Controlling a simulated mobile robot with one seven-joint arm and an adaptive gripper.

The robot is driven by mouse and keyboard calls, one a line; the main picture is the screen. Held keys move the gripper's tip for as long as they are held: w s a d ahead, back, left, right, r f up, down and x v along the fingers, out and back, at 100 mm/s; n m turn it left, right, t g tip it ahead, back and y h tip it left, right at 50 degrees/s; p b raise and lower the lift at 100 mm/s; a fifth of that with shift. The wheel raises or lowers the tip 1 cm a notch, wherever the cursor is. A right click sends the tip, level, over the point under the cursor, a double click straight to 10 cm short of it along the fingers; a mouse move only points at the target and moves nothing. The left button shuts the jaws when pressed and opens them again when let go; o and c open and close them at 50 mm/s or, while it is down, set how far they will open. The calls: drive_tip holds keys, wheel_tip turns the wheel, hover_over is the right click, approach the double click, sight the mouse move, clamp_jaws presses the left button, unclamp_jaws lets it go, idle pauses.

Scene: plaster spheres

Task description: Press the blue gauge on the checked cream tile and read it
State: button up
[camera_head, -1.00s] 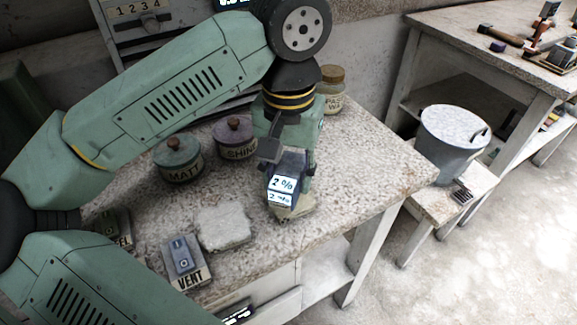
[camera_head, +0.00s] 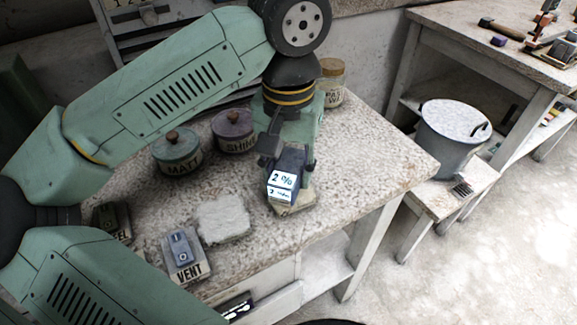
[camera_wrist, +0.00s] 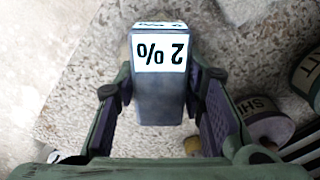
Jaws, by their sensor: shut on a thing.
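The blue gauge (camera_head: 290,165) is a dark blue-grey block with a lit white display that reads "2 %". My gripper (camera_head: 287,160) is shut on it, one finger on each side, and holds it upright over a cream tile (camera_head: 293,203) near the table's front right edge. The gauge's lower end seems to meet the tile, but I cannot tell how firmly. The tile's check marks are hidden or too small to see. In the wrist view the gauge (camera_wrist: 160,95) sits between the two fingers, its display upside down.
Lidded pots marked MATT (camera_head: 178,153) and SHINE (camera_head: 234,132) stand behind left, and a jar (camera_head: 332,82) behind. A pale rough slab (camera_head: 223,219) and a VENT switch (camera_head: 184,250) lie left of the tile. A grey bucket (camera_head: 450,137) stands on a stool beyond the table edge.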

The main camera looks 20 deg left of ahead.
drive_tip(key=shift+f+b, duration=0.45)
drive_tip(key=shift+b, duration=0.2)
idle(1.8)
drive_tip(key=shift+r+p, duration=2.4)
drive_tip(key=shift+r, duration=1.2)
drive_tip(key=shift+f, duration=0.1)
